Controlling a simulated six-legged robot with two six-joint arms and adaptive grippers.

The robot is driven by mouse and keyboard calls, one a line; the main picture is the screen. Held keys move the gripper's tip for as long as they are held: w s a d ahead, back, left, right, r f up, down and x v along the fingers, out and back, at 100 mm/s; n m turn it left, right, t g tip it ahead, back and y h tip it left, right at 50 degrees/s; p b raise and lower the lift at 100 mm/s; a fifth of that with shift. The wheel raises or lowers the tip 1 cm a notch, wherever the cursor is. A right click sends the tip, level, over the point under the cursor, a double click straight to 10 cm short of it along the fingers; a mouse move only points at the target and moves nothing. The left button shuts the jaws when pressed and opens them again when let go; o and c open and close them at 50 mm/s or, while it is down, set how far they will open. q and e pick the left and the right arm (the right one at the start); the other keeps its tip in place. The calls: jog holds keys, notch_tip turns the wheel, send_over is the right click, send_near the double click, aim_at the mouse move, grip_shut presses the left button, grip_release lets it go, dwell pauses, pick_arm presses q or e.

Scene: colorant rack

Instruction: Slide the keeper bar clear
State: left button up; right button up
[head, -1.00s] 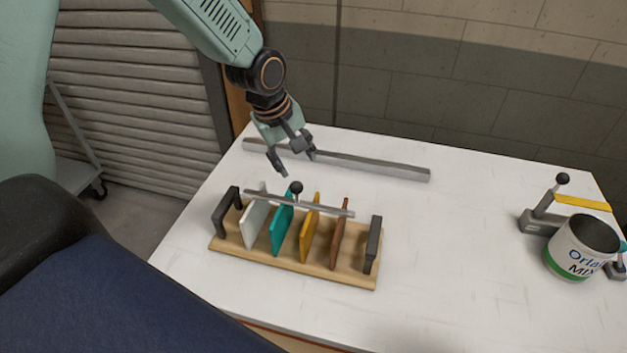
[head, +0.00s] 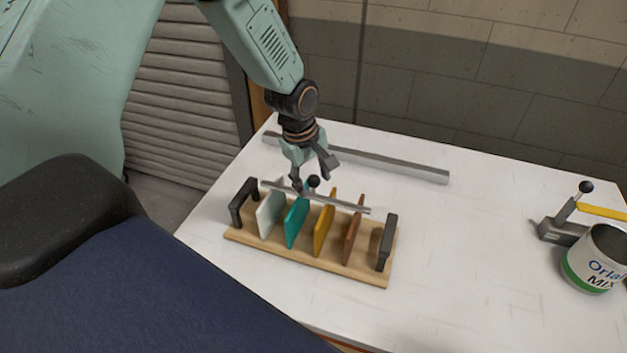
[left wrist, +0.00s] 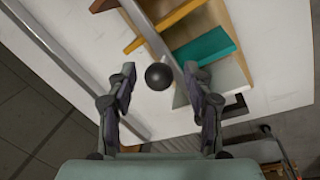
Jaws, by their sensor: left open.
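The keeper bar (head: 345,206), a thin grey bar with a black ball knob (head: 313,181), lies along the top of the colorant rack, over the upright plates. In the left wrist view the bar (left wrist: 148,32) runs diagonally and the knob (left wrist: 158,77) shows between the fingers. The wooden rack (head: 325,262) has dark end handles and holds white, teal, yellow and brown plates. My left gripper (head: 314,174) is open just above the bar, with its fingers on either side of the knob; I cannot tell whether they touch it. My right gripper is not in view.
A long grey rail (head: 395,170) lies on the white table behind the rack. The table between rack and can is clear.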

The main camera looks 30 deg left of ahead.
pick_arm(q)
jog(key=shift+w+f, duration=0.1)
jog(key=shift+f, duration=0.25)
jog(key=shift+w+a+f, duration=0.1)
jog(key=shift+a+f, duration=0.1)
jog(key=shift+d+r, duration=0.15)
jog(key=shift+d, duration=0.1)
jog(key=c, duration=0.5)
jog(key=shift+a, duration=0.1)
grip_shut()
